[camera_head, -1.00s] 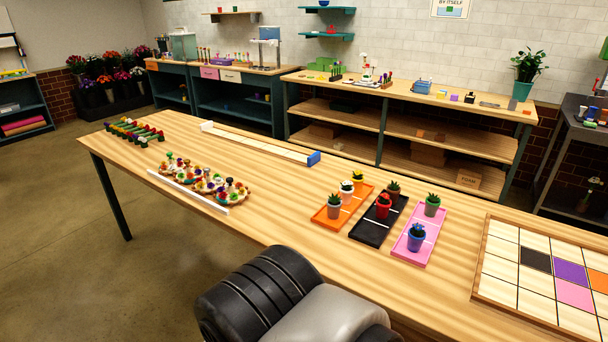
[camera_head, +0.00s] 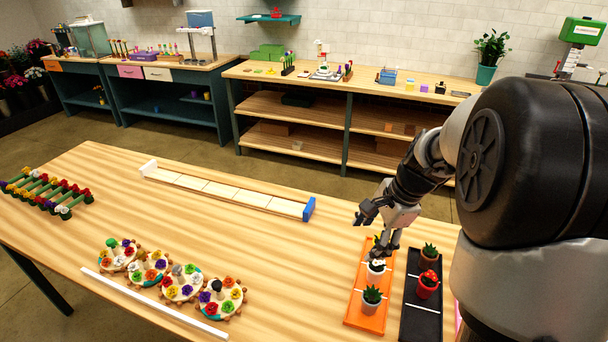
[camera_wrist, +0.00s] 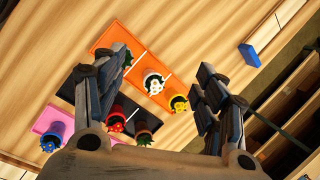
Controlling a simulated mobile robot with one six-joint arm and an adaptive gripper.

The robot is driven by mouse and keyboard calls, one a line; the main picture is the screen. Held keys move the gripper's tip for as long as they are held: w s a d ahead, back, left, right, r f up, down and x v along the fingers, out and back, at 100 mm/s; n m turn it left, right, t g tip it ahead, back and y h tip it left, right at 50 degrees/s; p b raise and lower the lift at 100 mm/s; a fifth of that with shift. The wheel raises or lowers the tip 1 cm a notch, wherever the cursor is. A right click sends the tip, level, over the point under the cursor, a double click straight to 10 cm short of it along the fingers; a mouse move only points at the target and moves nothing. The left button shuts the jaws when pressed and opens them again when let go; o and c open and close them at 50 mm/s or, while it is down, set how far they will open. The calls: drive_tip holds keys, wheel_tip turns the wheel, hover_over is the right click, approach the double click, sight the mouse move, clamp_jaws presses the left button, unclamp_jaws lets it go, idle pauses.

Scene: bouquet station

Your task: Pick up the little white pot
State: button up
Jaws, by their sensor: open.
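The little white pot (camera_head: 376,269), with a white and black top, stands upright in the middle section of the orange tray (camera_head: 358,302). My gripper (camera_head: 373,233) is open above the tray's far part, close to the pot. In the wrist view the white pot (camera_wrist: 153,82) shows between my spread fingers (camera_wrist: 162,75), farther off than the fingertips, with nothing held. A yellow pot (camera_wrist: 179,103) stands beside it in the orange tray. A grey pot with a green plant (camera_head: 371,298) stands in the near section; my left finger partly hides it in the wrist view.
The black tray (camera_head: 410,322), right of the orange one, holds a red pot (camera_head: 428,285) and a brown pot (camera_head: 429,256). A pink tray (camera_wrist: 47,118) lies beyond it. A long wooden trough (camera_head: 225,192) lies at the back left. Flower-filled discs (camera_head: 182,284) lie at the front left.

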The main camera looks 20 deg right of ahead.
drive_tip(key=w+d+f+m+p, duration=0.2)
drive_tip(key=d+f+m, duration=0.15)
drive_tip(key=d, duration=0.35)
drive_tip(key=m+y+p, duration=0.1)
drive_tip(key=m+p, duration=0.1)
drive_tip(key=m, duration=0.3)
approach(371, 267)
drive_tip(key=shift+t, duration=0.3)
drive_tip(key=b+x, duration=0.1)
drive_tip(key=x, duration=0.1)
drive_tip(key=d+b+x, duration=0.1)
drive_tip(key=b+x, duration=0.1)
drive_tip(key=x, duration=0.1)
drive_tip(key=shift+w+f, duration=0.15)
drive_tip(key=shift+f, duration=0.25)
drive_tip(key=shift+b+x, duration=0.8)
drive_tip(key=shift+x, duration=2.35)
drive_tip(key=shift+r, duration=0.1)
drive_tip(key=shift+c, duration=0.5)
drive_tip(key=c, duration=1.3)
